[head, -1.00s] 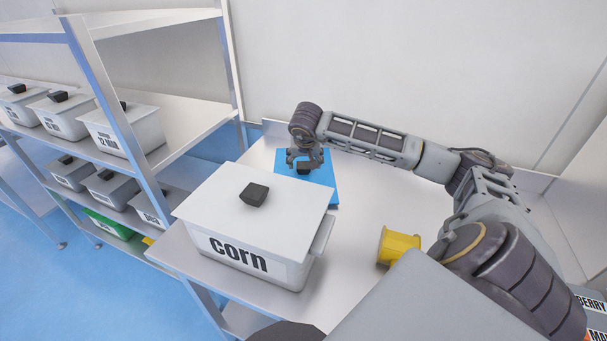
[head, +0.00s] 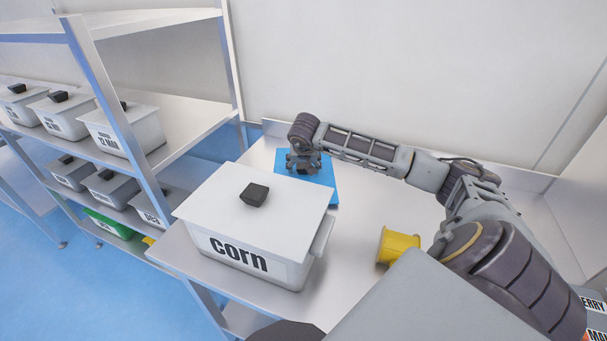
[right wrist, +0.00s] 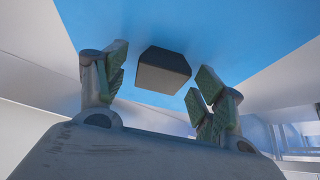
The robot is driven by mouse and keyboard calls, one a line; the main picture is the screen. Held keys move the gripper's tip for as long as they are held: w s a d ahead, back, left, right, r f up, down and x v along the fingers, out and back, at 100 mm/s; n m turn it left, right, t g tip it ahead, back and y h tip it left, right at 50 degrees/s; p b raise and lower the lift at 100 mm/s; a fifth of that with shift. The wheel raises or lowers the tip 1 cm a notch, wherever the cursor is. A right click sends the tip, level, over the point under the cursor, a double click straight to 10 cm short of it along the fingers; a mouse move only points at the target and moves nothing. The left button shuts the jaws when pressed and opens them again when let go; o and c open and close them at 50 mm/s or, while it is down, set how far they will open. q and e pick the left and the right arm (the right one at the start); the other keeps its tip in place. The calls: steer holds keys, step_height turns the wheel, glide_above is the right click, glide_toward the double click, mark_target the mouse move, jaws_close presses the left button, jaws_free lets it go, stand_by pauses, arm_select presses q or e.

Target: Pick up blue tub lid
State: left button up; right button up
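The blue tub lid (head: 322,184) lies flat on the metal table behind the white corn tub. Its dark knob (head: 304,170) is mostly hidden by my gripper in the head view; in the right wrist view the black knob (right wrist: 163,70) stands out from the blue surface (right wrist: 200,22). My right gripper (head: 303,165) is over the lid. In the right wrist view its two fingers (right wrist: 158,88) are apart, one on each side of the knob, with gaps visible between fingers and knob. My left gripper is not in view.
The white corn tub (head: 250,215) with its lid on stands in front of the blue lid. Shelves (head: 185,125) with several lidded tubs stand at left. Bare table lies right of the blue lid.

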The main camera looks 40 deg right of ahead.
mark_target(303, 166)
steer(key=c, duration=1.2)
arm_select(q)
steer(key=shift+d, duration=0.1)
arm_select(e)
steer(key=shift+o, duration=0.2)
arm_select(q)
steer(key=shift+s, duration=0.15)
arm_select(e)
steer(key=shift+r, duration=0.2)
steer(key=shift+r, duration=0.45)
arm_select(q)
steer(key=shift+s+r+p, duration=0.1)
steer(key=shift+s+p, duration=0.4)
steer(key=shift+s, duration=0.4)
arm_select(e)
step_height(303, 166, up, 17)
steer(key=shift+f, duration=0.15)
